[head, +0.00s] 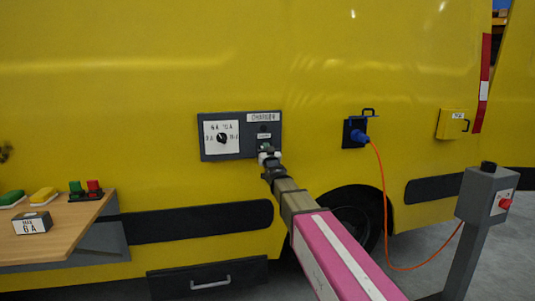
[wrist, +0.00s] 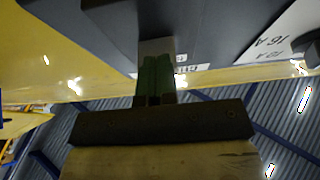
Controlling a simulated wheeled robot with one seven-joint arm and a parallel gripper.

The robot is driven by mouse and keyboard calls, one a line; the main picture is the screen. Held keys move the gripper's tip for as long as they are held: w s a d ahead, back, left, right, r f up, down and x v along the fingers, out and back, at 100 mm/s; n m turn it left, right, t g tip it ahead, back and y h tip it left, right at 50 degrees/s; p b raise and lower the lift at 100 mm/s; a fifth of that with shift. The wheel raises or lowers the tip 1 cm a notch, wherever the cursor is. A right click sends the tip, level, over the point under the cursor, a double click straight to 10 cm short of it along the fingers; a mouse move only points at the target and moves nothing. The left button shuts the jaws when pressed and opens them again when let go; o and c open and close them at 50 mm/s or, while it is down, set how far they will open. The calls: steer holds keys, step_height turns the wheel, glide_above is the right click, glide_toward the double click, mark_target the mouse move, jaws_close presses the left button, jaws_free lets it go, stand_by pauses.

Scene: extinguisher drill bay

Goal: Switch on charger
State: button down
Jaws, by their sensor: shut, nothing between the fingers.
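The charger panel (head: 240,135) is a dark grey box on the yellow vehicle's side, with a "CHARGER" label at its top right. A black rotary dial (head: 222,138) sits on a white amp scale at its left; the dial also shows at the right edge of the wrist view (wrist: 307,46). My gripper (head: 265,149) is at the panel's lower right, its fingers shut and empty. In the wrist view the closed fingers (wrist: 156,75) are right up at the panel face (wrist: 222,30). Contact is unclear. The switch cannot be made out; my gripper covers that area.
A blue plug (head: 360,136) with an orange cable sits in a socket to the right. A grey post with a red knob (head: 486,193) stands at right. A wooden table (head: 50,235) at left bears coloured buttons and a "MAX 6 A" block (head: 33,223).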

steer(key=shift+w+r, duration=0.2)
stand_by(0.3)
steer(key=shift+s, duration=0.1)
steer(key=s+d+f, duration=0.1)
steer(key=s+d, duration=0.1)
steer(key=s, duration=0.4)
steer(key=s+d+f, duration=0.1)
steer(key=s, duration=0.6)
steer(key=shift+s+d, duration=0.2)
steer(key=shift+d, duration=0.2)
